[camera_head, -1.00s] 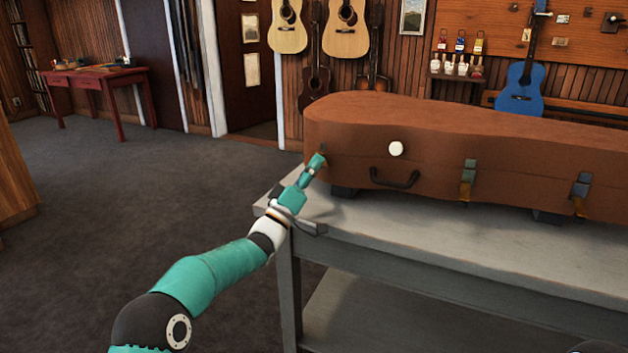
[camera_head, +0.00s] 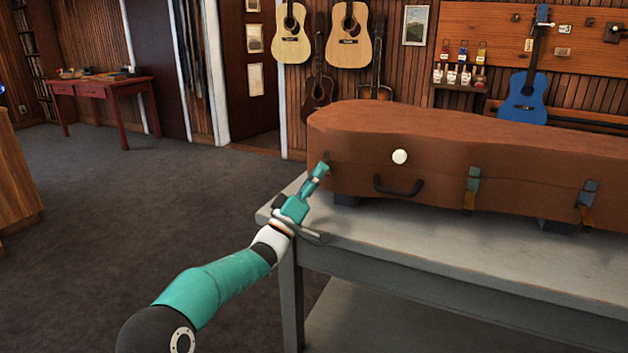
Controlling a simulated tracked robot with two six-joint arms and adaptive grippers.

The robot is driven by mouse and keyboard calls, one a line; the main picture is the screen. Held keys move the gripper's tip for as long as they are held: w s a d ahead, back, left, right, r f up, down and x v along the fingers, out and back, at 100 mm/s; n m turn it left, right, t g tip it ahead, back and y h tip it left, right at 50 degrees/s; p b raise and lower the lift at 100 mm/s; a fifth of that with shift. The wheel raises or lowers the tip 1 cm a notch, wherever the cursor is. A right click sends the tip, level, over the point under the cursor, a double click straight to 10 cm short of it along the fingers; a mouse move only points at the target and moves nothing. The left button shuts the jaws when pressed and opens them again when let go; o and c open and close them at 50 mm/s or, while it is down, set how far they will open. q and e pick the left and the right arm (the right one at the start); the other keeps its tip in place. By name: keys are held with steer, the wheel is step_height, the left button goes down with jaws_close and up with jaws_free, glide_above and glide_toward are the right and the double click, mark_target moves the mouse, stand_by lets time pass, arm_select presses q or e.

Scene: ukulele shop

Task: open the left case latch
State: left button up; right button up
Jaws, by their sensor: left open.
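A brown instrument case (camera_head: 450,150) lies shut on a grey bench (camera_head: 440,245). Its front shows a black handle (camera_head: 398,188), a round white disc (camera_head: 400,157), a middle latch (camera_head: 472,187) and a right latch (camera_head: 587,202). The left latch (camera_head: 326,156) is at the case's left end, only a small dark part showing above my gripper. My left gripper (camera_head: 321,168) is open, its fingertips right at that latch. I cannot tell whether they touch it, and the latch's lower part is hidden. My right gripper is not in view.
A red table (camera_head: 101,88) is at the far left. The floor between is clear.

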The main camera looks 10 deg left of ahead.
arm_select(q)
steer(key=v, duration=1.2)
steer(key=shift+f, duration=0.1)
